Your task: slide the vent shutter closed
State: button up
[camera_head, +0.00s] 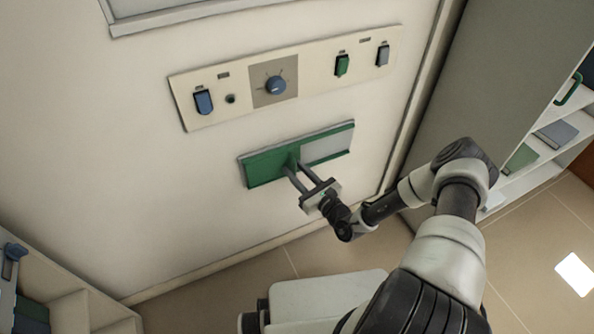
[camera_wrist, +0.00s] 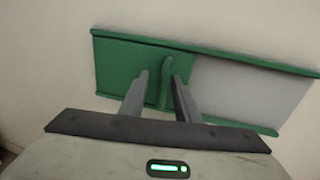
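The vent shutter is a green plate (camera_head: 264,168) in a green-railed track on the pale wall, at the left part of the track. A grey panel (camera_head: 326,147) shows to its right. In the wrist view the green plate (camera_wrist: 118,66) carries an upright green handle (camera_wrist: 167,72) near its right edge. My gripper (camera_head: 296,168) is at the handle, with its two fingers apart. In the wrist view the fingers (camera_wrist: 160,78) straddle the handle, with a gap on the left and the right finger close to it. Whether the right finger touches it I cannot tell.
Above the track is a control panel (camera_head: 225,103) with a blue knob (camera_head: 275,85) and blue, green and grey switches. A grey cabinet side (camera_head: 462,95) and open shelves stand to the right. Another shelf unit (camera_head: 62,290) is at the lower left.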

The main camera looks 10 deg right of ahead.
jog(key=shift+d, duration=0.15)
jog(key=shift+s+d, duration=0.2)
jog(key=shift+s, duration=0.15)
jog(key=p+v, duration=0.2)
jog(key=v, duration=1.4)
jog(key=shift+s, duration=0.2)
jog(key=shift+r, duration=0.15)
